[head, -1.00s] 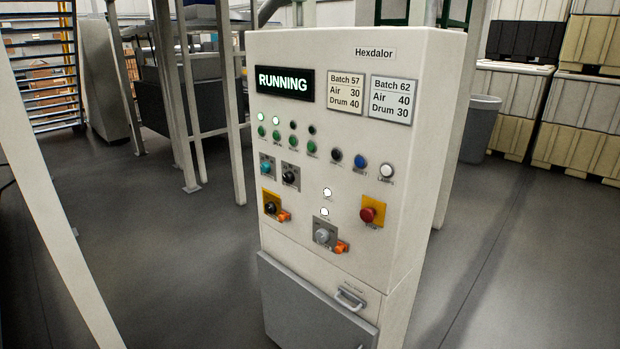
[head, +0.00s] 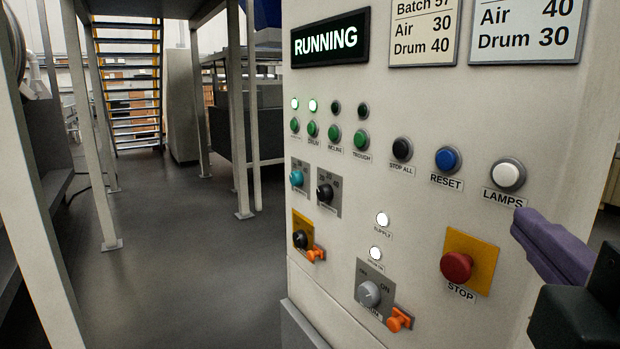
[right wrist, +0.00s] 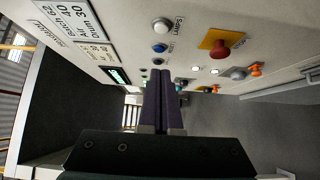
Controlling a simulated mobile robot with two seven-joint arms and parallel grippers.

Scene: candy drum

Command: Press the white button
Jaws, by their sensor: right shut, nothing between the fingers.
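The white button (head: 508,175), labelled LAMPS, is at the right end of the button row on the cream control panel (head: 420,130). It also shows in the right wrist view (right wrist: 161,25), near the top. My right gripper (head: 520,222) has purple fingers and is shut and empty. In the head view its tip is just below and right of the white button; I cannot tell how far it is from the panel face. In the right wrist view the closed fingers (right wrist: 165,76) point along the panel, with the white button beyond and above them. My left gripper is not in view.
Beside the white button are a blue RESET button (head: 447,160) and a black STOP ALL button (head: 401,149). A red STOP button (head: 457,266) on a yellow plate sits below. The display (head: 331,39) reads RUNNING. Open floor (head: 190,270) lies left of the panel.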

